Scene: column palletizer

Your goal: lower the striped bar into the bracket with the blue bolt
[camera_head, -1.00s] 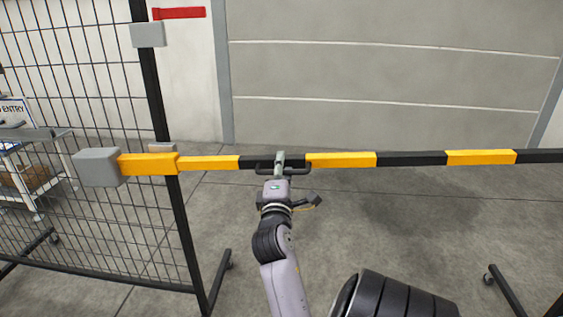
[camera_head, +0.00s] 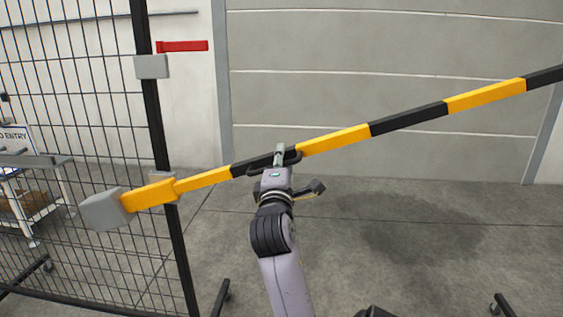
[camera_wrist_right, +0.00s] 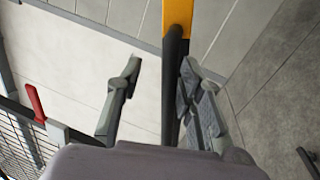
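The yellow-and-black striped bar (camera_head: 335,140) slants across the head view, low at the left and high at the right. Its far right end runs out of the picture. A grey block (camera_head: 104,211) sits on its left end, by the fence post. My right gripper (camera_head: 279,155) is at a black section of the bar with a dark handle. In the right wrist view, the bar (camera_wrist_right: 177,14) runs between the spread fingers of my right gripper (camera_wrist_right: 158,68), close to the right finger and apart from the left one. No bracket or blue bolt shows. My left gripper is not in view.
A black mesh fence (camera_head: 75,130) stands at the left, with a red tab (camera_head: 183,46) and a grey box (camera_head: 151,66) on its post. A trolley (camera_head: 38,195) stands behind it. A grey panelled wall (camera_head: 380,50) is at the back.

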